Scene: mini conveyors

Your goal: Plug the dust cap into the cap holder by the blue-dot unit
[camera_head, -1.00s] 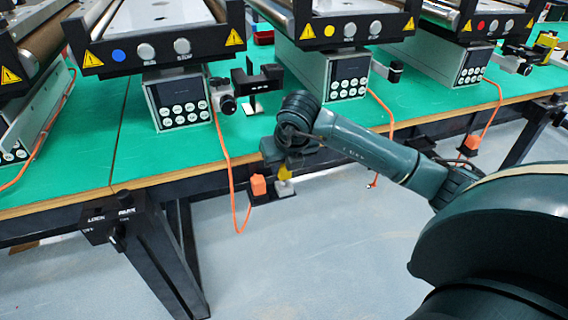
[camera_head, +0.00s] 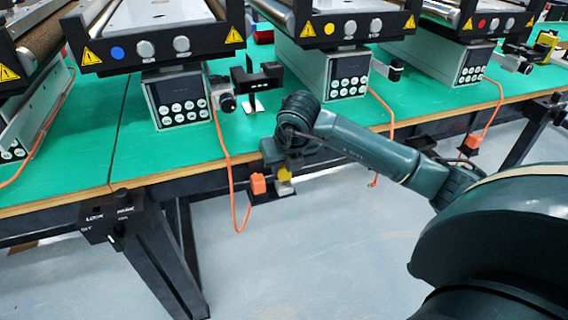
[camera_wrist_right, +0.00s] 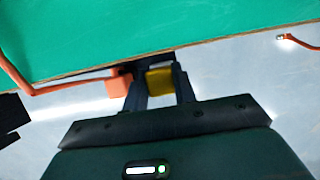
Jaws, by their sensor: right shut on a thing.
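The yellow dust cap (camera_head: 284,174) is between the fingers of my right gripper (camera_head: 283,163), below the table's front edge. In the right wrist view the yellow cap (camera_wrist_right: 160,80) shows between the two dark fingers (camera_wrist_right: 160,92). The black cap holder (camera_head: 271,196) hangs under the table edge, with an orange plug (camera_head: 258,184) beside the cap. The cap is at the right part of this holder; I cannot tell whether it is seated. The blue-dot unit (camera_head: 117,53) stands on the table at the upper left. My left gripper is out of view.
An orange cable (camera_head: 224,145) runs from the blue-dot unit's side over the table edge and loops to the plug. A black bracket (camera_head: 258,78) stands on the green table (camera_head: 150,160). Another cable end (camera_head: 374,182) hangs to the right. Free floor lies below.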

